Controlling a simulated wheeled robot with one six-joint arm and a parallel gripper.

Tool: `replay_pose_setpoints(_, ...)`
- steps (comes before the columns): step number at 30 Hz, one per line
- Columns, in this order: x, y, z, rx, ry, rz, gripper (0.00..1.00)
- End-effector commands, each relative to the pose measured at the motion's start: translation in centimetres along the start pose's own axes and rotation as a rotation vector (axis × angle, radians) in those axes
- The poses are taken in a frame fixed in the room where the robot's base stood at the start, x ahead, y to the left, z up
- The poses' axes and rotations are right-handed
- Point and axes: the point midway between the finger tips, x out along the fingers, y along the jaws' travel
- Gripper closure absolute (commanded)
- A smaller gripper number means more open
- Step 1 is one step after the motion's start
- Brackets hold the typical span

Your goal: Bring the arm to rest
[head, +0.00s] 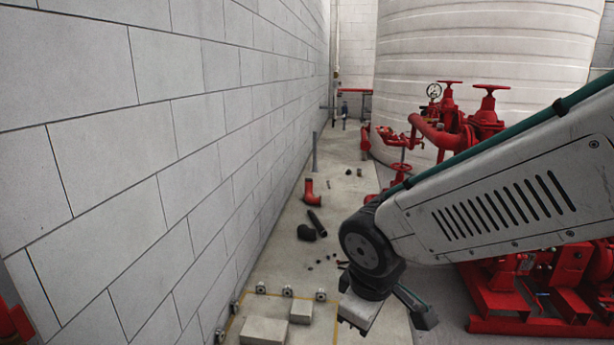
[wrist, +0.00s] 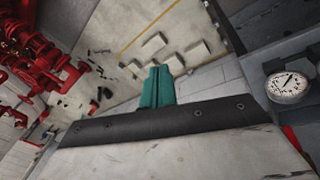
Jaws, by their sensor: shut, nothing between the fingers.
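My gripper shows in the wrist view (wrist: 159,72) as two teal fingers pressed together, shut and empty. Beyond the fingers are the floor and pale blocks, apart from them. In the head view my arm reaches in from the right edge and bends down at a dark joint in the lower middle. The wrist end hangs in front of the floor, near the pale blocks (head: 300,309) in the picture. The fingertips are hard to make out in the head view.
A block wall (head: 150,150) runs along the left. Red pump piping (head: 570,285) and valves (head: 485,115) stand at the right, close behind my arm, before a white tank (head: 480,45). A red elbow pipe (head: 311,193) and dark pieces lie on the floor. A gauge (wrist: 287,84) shows in the wrist view.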

Motion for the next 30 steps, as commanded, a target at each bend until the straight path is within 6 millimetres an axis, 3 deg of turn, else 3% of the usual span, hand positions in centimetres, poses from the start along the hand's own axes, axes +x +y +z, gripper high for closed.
replay_pose_setpoints(1, -1.7, 0.9, 3.5, 0.142, -0.058, -0.02, 1.0)
replay_pose_setpoints(3, -3.6, 1.0, 7.9, 0.32, -0.138, -0.058, 1.0)
replay_pose_setpoints(6, -6.3, 0.3, 13.1, 0.541, -0.217, -0.111, 1.0)
replay_pose_setpoints(10, -9.1, -0.8, 17.7, 0.751, -0.239, -0.156, 1.0)
replay_pose_setpoints(18, -11.7, 0.3, 21.0, 0.944, -0.125, -0.096, 1.0)
replay_pose_setpoints(30, -11.7, 0.5, 21.2, 0.957, -0.125, -0.091, 1.0)
